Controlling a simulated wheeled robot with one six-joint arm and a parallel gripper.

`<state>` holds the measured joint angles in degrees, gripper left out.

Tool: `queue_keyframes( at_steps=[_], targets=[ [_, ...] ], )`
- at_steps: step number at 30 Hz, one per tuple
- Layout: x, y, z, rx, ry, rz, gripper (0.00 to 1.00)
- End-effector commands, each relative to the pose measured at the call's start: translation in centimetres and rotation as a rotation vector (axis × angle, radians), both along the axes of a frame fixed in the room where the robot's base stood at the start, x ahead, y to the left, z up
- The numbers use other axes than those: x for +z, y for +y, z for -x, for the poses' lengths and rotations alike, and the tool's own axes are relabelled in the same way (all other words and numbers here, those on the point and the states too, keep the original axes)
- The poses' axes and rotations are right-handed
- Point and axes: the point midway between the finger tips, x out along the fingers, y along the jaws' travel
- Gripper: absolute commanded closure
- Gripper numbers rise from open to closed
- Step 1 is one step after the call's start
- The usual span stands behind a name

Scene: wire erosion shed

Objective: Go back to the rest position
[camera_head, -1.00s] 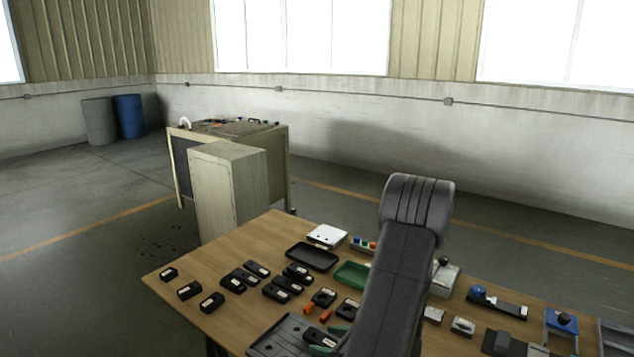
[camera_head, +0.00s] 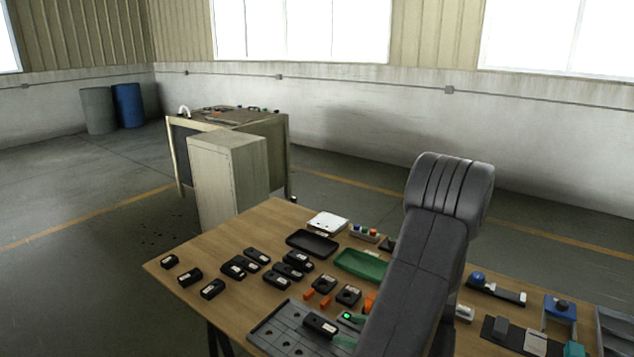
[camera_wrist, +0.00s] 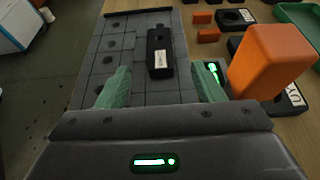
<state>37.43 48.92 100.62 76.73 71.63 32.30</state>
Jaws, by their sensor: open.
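My gripper (camera_wrist: 162,88) shows in the wrist view with two green fingers spread apart and nothing gripped. A black block with a white label (camera_wrist: 160,50) lies beyond and between the fingertips, on a dark grey fixture plate (camera_wrist: 105,62). In the head view the same black block (camera_head: 320,324) sits on the grey fixture plate (camera_head: 275,332) at the table's front, with my green fingers partly showing beside it. My dark arm leans over the table and hides most of the gripper.
A tall orange block (camera_wrist: 268,62) stands close to the right finger in the wrist view. Several black labelled blocks, a black tray (camera_head: 313,242) and a green tray (camera_head: 361,264) crowd the wooden table (camera_head: 215,243). A beige cabinet (camera_head: 228,180) stands behind it.

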Motion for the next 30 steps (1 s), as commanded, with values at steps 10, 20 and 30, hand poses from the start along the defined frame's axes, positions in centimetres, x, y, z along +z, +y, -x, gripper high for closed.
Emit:
queue_keyframes(
  at_steps=[10,20,30],
  targets=[
    [-2.6,5.3,-3.6,0.005,0.002,0.000,0.38],
    [-2.5,5.3,-4.0,-0.010,-0.002,0.003,0.38],
    [0.1,0.3,-0.4,-0.010,-0.003,0.002,0.38]
  ],
)
